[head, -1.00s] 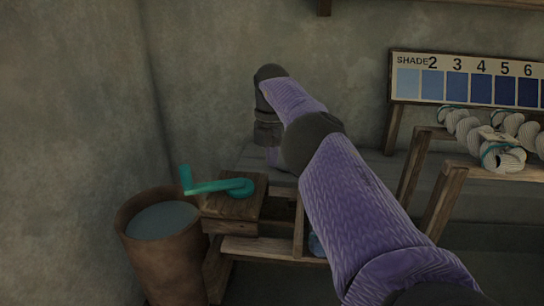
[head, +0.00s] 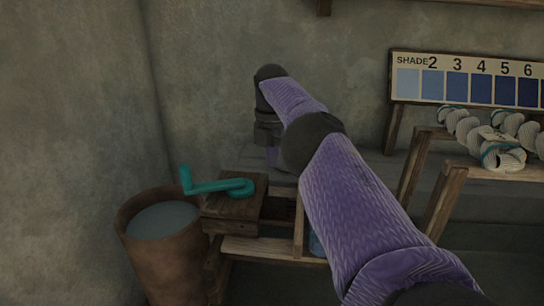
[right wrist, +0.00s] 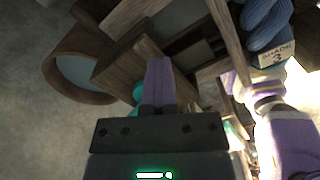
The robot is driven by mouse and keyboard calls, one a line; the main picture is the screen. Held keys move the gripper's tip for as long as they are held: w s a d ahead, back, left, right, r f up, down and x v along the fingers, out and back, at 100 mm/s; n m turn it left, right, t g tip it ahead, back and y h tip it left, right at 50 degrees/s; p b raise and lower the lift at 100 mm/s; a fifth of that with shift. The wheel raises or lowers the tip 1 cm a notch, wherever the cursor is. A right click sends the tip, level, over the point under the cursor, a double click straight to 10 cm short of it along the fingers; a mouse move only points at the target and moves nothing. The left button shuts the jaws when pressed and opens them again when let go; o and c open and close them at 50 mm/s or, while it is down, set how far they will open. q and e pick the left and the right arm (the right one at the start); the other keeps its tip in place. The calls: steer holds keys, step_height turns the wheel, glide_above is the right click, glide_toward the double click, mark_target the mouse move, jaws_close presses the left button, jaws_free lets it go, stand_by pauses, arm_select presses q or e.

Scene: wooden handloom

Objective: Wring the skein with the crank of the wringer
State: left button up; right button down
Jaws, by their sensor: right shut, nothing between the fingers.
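The teal crank (head: 215,186) sits on top of the wooden wringer block (head: 232,212), its arm reaching left to an upright handle. My right gripper (head: 273,157) is behind and to the right of the crank, partly hidden by my own arm. In the right wrist view its fingers (right wrist: 158,85) are together with nothing between them. The crank shows there only as a teal bit (right wrist: 138,93) beside and behind the fingers. A blue skein (right wrist: 266,22) with a "SHADE 3" tag shows at the upper right of that view. My left gripper is not seen.
A brown bucket of liquid (head: 168,262) stands left of the wringer. A wooden rack (head: 452,185) with pale skeins (head: 503,153) is at the right, below a blue shade chart (head: 468,79). The wall is close behind.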

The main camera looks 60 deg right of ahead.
arm_select(q)
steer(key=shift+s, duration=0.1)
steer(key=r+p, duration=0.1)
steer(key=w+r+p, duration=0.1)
steer(key=p, duration=0.1)
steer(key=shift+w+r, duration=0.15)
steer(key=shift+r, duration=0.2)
arm_select(e)
steer(key=s, duration=0.4)
steer(key=shift+s, duration=0.1)
